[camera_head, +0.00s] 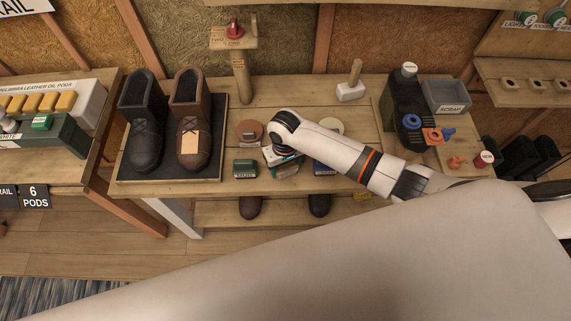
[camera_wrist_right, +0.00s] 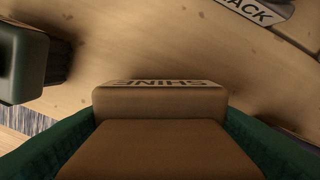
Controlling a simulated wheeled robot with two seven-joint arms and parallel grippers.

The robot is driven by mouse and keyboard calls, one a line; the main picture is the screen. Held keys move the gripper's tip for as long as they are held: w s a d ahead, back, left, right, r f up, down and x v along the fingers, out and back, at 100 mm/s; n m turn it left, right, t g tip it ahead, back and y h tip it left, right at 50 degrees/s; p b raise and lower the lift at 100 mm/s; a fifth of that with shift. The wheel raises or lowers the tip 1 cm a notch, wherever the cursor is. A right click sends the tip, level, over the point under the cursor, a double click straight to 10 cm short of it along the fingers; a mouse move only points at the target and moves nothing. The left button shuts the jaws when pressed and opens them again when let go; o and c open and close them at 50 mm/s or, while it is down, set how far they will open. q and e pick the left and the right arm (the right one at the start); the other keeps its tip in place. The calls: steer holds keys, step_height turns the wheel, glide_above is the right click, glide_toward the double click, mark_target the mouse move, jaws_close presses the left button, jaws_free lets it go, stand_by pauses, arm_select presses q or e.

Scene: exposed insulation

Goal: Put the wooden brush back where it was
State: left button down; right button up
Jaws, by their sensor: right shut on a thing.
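The wooden brush (camera_wrist_right: 160,103) is a brown block in the right wrist view. The label on its far side reads "SHINE", upside down in that view. My right gripper (camera_head: 284,165) is shut on it, with green fingers on both sides of the block. In the head view the gripper is low over the middle of the workbench (camera_head: 205,212), and the brush is mostly hidden by my wrist. I cannot tell whether the brush touches the bench top. My left gripper is not in view.
A round brown tin (camera_head: 250,131) is behind. Boots (camera_head: 188,118) stand on a dark mat at left.

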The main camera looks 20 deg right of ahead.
steer(key=shift+f, duration=0.15)
steer(key=o, duration=1)
steer(key=shift+c, duration=0.2)
step_height(320, 180, up, 12)
steer(key=shift+r, duration=0.2)
